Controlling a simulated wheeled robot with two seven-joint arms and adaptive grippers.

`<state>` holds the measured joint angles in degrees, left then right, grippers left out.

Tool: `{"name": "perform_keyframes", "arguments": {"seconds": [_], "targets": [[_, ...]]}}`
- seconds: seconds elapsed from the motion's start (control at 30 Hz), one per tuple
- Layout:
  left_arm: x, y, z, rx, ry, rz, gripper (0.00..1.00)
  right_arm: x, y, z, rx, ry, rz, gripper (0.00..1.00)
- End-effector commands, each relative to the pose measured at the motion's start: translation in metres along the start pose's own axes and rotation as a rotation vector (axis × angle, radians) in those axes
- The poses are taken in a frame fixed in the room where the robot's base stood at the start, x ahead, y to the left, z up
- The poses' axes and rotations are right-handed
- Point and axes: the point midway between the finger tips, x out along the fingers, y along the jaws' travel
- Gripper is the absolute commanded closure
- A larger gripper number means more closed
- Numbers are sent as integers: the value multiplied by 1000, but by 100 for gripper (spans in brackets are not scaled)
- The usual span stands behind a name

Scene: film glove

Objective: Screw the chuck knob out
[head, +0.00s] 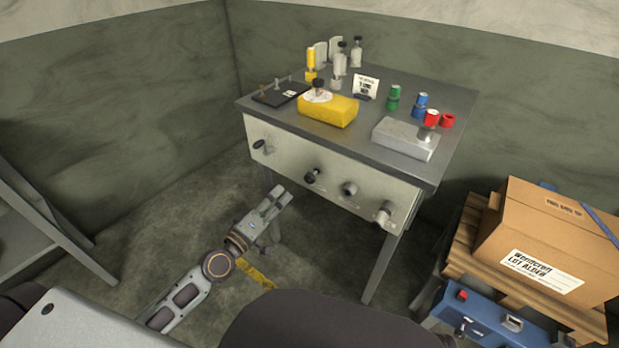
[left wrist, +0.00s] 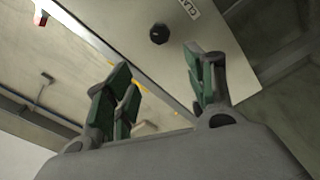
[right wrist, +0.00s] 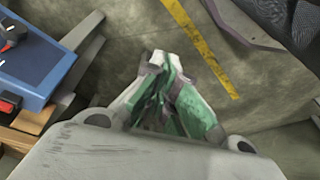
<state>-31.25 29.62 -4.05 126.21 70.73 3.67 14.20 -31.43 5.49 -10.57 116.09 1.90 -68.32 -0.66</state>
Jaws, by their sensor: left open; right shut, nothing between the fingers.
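I cannot read which is the chuck knob. My left gripper (head: 280,196) is open and empty, below and in front of the panel's left part. In the left wrist view a black knob (left wrist: 159,33) shows beyond the fingers, beside a partly cut-off label. My right gripper (right wrist: 165,65) is shut and empty above the floor.
On the bench top stand a yellow block (head: 328,110), a metal block (head: 404,138), colored jars and bottles. A carton (head: 545,235) on a wooden pallet and a blue case (head: 490,318) stand at the right. Floor before the bench's left part is mostly clear.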

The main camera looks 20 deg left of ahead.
Motion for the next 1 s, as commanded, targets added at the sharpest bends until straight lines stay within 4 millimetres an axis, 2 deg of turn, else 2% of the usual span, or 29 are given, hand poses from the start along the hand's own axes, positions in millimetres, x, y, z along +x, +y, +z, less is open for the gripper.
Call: {"name": "perform_keyframes", "arguments": {"seconds": [0.8,1.0], "targets": [[0,-2,13,839,-62,13,46,-4,-1,23,-6,-107,-4,100],[0,-2,14,978,-63,18,46,-4,-1,23,-8,-110,-4,100]]}}
